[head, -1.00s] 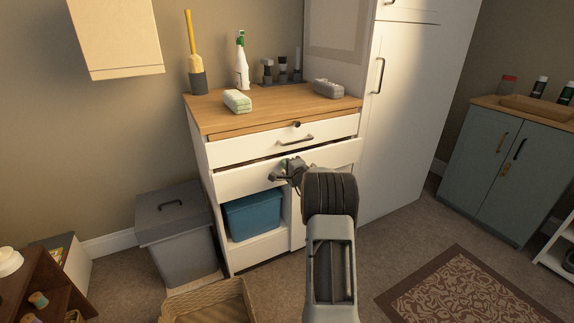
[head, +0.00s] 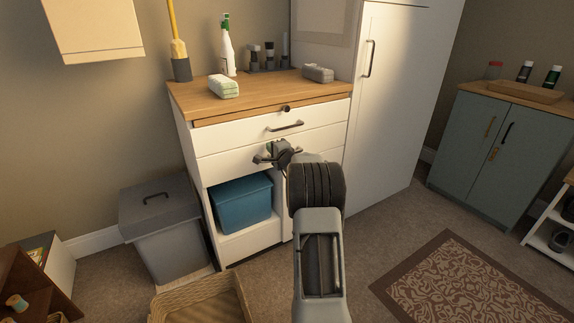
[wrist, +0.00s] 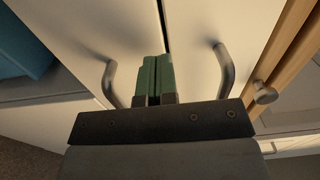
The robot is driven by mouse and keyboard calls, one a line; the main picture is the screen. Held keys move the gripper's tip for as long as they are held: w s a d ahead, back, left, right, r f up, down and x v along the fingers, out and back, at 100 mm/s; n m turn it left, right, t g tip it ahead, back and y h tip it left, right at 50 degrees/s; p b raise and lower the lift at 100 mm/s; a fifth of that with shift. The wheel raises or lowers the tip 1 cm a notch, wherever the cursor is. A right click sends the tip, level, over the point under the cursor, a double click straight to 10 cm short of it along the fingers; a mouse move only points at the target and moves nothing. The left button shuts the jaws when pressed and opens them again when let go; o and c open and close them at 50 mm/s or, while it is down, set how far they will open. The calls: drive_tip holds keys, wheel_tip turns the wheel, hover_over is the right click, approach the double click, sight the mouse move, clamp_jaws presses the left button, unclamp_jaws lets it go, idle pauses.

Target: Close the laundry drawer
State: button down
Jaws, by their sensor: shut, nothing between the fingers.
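The white cabinet's lower drawer (head: 225,165) sits under the upper drawer (head: 235,135), and its front looks flush or nearly flush with it. Its dark bar handle is partly hidden by my gripper in the head view; the handle shows in the wrist view (wrist: 111,84). My gripper (head: 270,147) is shut and empty, with its green fingertips against or very near the lower drawer's front. In the wrist view the fingertips (wrist: 158,78) lie between the two drawer handles, beside the seam. Whether they touch is unclear.
A pull-out board with a dark knob (head: 286,108) lies under the wooden top (head: 265,92). A blue bin (head: 242,204) stands in the open shelf below. A grey lidded bin (head: 165,235) is at left, and a wicker basket (head: 205,300) lies on the floor in front.

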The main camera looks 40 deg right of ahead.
drive_tip(key=s+p, duration=0.1)
drive_tip(key=s, duration=1.1)
drive_tip(key=shift+s+a+f, duration=0.25)
drive_tip(key=shift+a, duration=0.15)
